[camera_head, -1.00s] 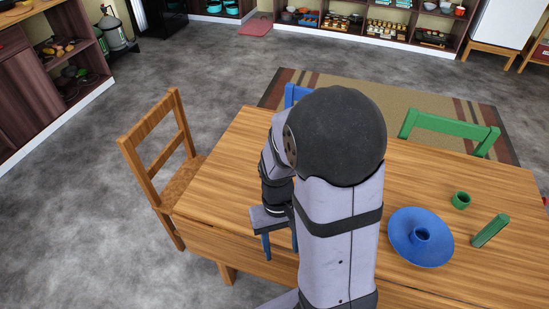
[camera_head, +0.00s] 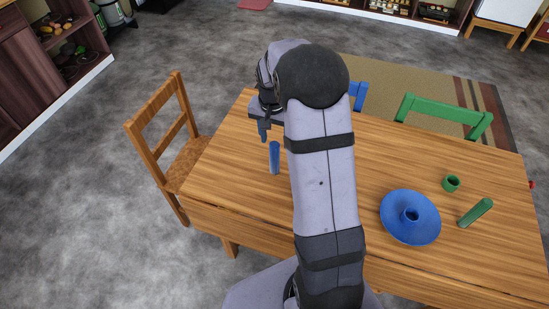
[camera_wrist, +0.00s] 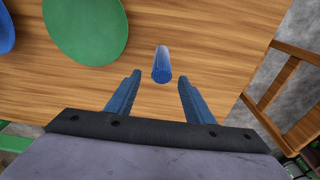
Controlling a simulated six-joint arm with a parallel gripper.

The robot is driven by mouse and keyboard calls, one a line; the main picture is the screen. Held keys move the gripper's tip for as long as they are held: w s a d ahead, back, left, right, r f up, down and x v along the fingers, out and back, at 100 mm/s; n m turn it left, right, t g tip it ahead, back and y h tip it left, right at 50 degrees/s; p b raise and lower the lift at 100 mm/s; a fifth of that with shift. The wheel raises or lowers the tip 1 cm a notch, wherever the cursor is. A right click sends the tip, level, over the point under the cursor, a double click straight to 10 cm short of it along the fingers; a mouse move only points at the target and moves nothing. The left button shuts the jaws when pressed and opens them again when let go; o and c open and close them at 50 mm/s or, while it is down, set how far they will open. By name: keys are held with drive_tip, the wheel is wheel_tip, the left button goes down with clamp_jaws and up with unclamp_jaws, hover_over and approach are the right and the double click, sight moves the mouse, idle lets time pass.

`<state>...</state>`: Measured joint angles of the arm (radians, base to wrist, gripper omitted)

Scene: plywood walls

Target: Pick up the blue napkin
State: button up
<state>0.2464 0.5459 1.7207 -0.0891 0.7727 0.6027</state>
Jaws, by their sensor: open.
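The blue napkin (camera_head: 274,158) is a rolled blue cylinder on the wooden table, just left of my arm in the head view. It also shows in the wrist view (camera_wrist: 162,65), ahead of and between the fingertips, with clear space on both sides. My gripper (camera_head: 264,135) has blue fingers and is beyond the napkin in the head view, partly hidden by my arm. In the wrist view my gripper (camera_wrist: 159,79) is open and empty. Whether the fingertips are above or level with the napkin is hard to tell.
The table (camera_head: 240,200) also holds a blue plate with a blue cup-like piece (camera_head: 410,228), a green ring (camera_head: 451,184) and a green roll (camera_head: 476,212). A green plate (camera_wrist: 85,30) is left of the napkin in the wrist view. A wooden chair (camera_head: 170,145) stands at the left edge.

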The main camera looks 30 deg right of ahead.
sight(275, 152)
drive_tip(key=shift+w+d+f+p, duration=0.15)
drive_tip(key=shift+f+p, duration=0.6)
drive_tip(key=shift+f, duration=1.1)
drive_tip(key=shift+w+a+f+p, duration=0.1)
drive_tip(key=shift+f+p, duration=0.6)
drive_tip(key=shift+f, duration=1.15)
drive_tip(key=shift+c, duration=0.6)
drive_tip(key=c, duration=1)
